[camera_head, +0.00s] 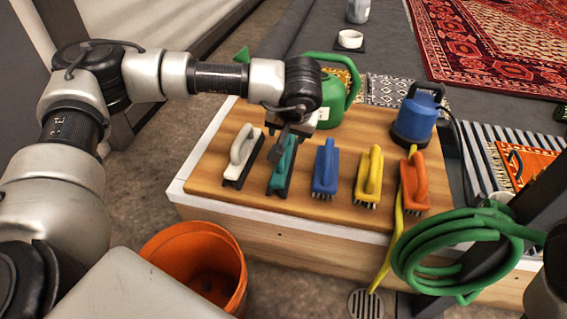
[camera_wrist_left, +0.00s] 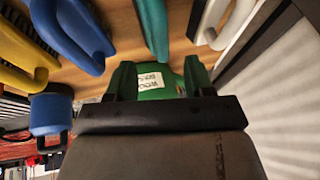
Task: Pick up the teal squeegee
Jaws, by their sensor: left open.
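The teal squeegee (camera_head: 282,172) has a teal loop handle on a dark base. It sits on the wooden table top between a white-handled tool (camera_head: 243,158) and a blue-handled brush (camera_head: 326,170). My left gripper (camera_head: 284,142) is open, just above the squeegee's far end, and hides part of it. In the left wrist view, the teal handle (camera_wrist_left: 152,28) is at the top, ahead of the gripper (camera_wrist_left: 160,88). Nothing shows held between the fingers, and I cannot tell whether they touch the handle. My right gripper is not in view.
A green watering can (camera_head: 332,100) stands close behind my left gripper. A blue pump (camera_head: 415,118), a yellow brush (camera_head: 369,177) and an orange brush (camera_head: 413,180) stand to the right. A green hose (camera_head: 455,245) hangs at the table's front. An orange bucket (camera_head: 195,265) is on the floor.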

